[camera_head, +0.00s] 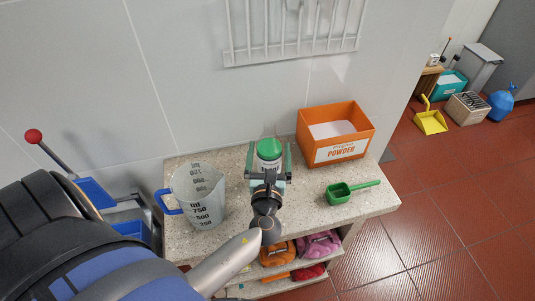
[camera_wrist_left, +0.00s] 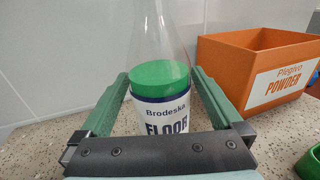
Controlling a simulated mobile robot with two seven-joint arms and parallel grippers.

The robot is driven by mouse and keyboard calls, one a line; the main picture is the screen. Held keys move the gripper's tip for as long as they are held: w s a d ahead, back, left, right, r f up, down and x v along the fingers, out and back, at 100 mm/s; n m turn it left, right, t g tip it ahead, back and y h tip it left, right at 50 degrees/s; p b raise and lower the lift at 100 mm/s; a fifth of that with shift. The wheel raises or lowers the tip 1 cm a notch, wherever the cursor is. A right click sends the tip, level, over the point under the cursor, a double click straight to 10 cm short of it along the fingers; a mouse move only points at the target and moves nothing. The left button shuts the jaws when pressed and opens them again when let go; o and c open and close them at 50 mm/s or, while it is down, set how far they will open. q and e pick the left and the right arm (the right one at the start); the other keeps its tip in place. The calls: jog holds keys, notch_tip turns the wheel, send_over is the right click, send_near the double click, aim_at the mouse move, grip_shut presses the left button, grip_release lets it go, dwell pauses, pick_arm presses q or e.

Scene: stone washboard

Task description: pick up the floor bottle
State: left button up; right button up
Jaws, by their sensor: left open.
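The floor bottle (camera_head: 269,150) stands upright on the speckled stone counter (camera_head: 308,199), near the wall. In the left wrist view the bottle (camera_wrist_left: 160,76) has a clear upper part, a green band and a white label reading "Brodeska FLOOR". My left gripper (camera_head: 270,148) is open, with one green finger on each side of the bottle. In the left wrist view a gap shows between the bottle and each finger; the gripper's dark crossbar hides the bottle's lower part. My right gripper is not in view.
A measuring jug (camera_head: 199,199) with a blue handle stands left of the bottle. An orange powder box (camera_head: 341,151) and a green scoop (camera_head: 341,193) are to the right. Folded cloths (camera_head: 318,243) lie on a shelf below. A wall rack (camera_head: 293,52) hangs above.

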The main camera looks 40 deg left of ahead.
pick_arm(q)
jog(key=shift+w, duration=0.1)
jog(key=shift+c, duration=0.4)
jog(key=c, duration=1.5)
jog(key=shift+r, duration=0.1)
grip_shut()
